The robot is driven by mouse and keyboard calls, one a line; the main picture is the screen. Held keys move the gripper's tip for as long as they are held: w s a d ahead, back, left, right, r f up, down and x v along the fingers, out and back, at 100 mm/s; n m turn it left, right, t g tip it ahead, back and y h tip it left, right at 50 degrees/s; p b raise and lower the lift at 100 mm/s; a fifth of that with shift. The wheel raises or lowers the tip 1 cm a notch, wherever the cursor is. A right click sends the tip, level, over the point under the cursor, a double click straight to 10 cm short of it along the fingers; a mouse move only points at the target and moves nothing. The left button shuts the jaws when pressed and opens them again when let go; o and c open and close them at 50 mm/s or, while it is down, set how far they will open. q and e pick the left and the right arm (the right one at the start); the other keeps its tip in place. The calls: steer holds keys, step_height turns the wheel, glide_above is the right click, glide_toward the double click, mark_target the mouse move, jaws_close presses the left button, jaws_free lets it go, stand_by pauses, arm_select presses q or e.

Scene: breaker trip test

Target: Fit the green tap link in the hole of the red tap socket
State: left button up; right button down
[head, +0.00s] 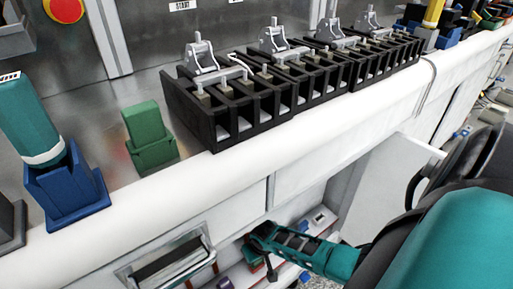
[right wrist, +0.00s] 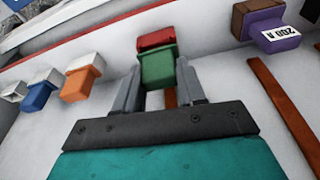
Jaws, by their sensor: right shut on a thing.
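My right gripper (right wrist: 158,90) is shut on the green tap link (right wrist: 158,72), one finger on each side of it. The red tap socket (right wrist: 156,40) is right at the far end of the link, in line with it. The link hides part of the socket, and I cannot tell how deep it sits in the hole. My left gripper is not in view.
In the right wrist view, a purple block marked 200 A (right wrist: 277,36) is at the upper right; orange (right wrist: 79,82) and blue (right wrist: 38,95) blocks are at left. Above the bay, the counter holds a black terminal block row (head: 215,125) and a green block (head: 147,135).

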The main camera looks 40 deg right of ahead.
steer(key=shift+f+b, duration=0.3)
steer(key=shift+f, duration=0.2)
steer(key=c, duration=0.6)
jaws_free()
steer(key=shift+r, duration=0.1)
steer(key=p+v, duration=0.7)
steer(key=v, duration=0.5)
steer(key=shift+s+r+p, duration=0.1)
steer(key=shift+r+p, duration=0.2)
steer(key=shift+r, duration=0.05)
steer(key=shift+s, duration=0.1)
